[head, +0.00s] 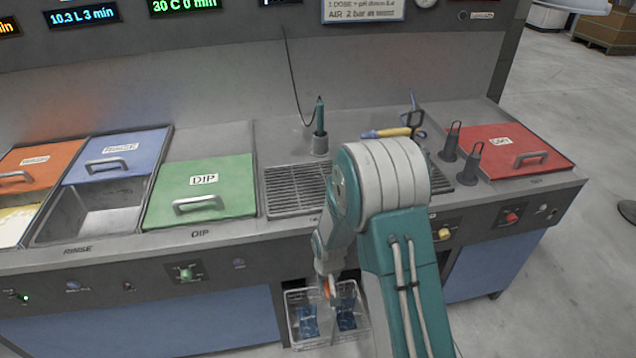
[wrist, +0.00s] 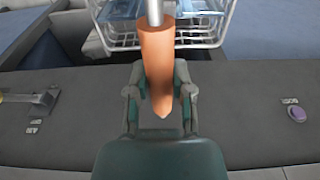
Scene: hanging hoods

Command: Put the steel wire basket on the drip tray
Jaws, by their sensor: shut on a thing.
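The steel wire basket (head: 311,324) hangs low in front of the counter in the head view, with blue pieces inside. It also shows at the top of the wrist view (wrist: 207,32). My gripper (wrist: 162,95) is shut on the basket's orange handle (wrist: 157,55). In the head view the gripper is mostly hidden behind my arm, beside the orange handle (head: 329,288). The drip tray (head: 295,190) is a dark slatted grate set in the counter, right of the green DIP lid (head: 203,188). My arm covers part of the grate.
The counter's front panel with knobs (head: 187,272) stands close to the basket. A teal probe (head: 320,130) stands upright behind the grate. Black upright handles (head: 472,160) stand near the red lid (head: 512,150) at right. An orange lid (head: 40,165) and a blue lid (head: 117,157) lie at left.

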